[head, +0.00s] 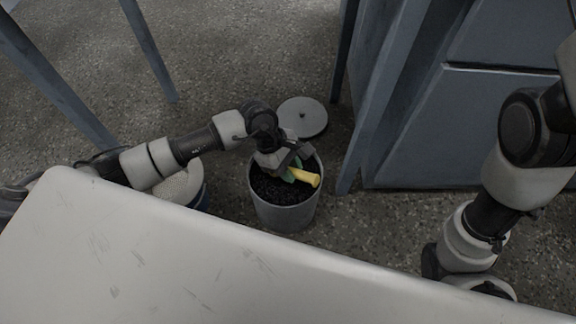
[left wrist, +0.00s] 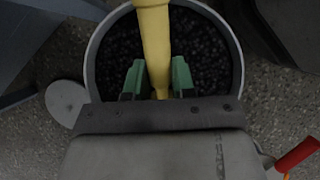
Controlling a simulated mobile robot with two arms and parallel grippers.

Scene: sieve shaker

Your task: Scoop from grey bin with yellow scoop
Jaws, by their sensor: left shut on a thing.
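The grey bin (head: 284,216) stands on the floor beyond the table and holds dark granules; it also shows in the left wrist view (left wrist: 92,58). My left gripper (head: 290,174) is over the bin's mouth, with its green fingers shut on the yellow scoop (head: 307,178). In the left wrist view the scoop's handle (left wrist: 155,38) runs between the two fingers. The scoop's bowl is hidden, so I cannot tell whether it touches the granules. My right arm is at the right of the head view, its gripper hidden.
A round grey lid (head: 302,117) lies on the floor behind the bin. A container with a pale top (head: 183,185) stands left of the bin, partly behind my left arm. The white table (head: 200,260) fills the front. Blue-grey drawers (head: 480,130) stand at right.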

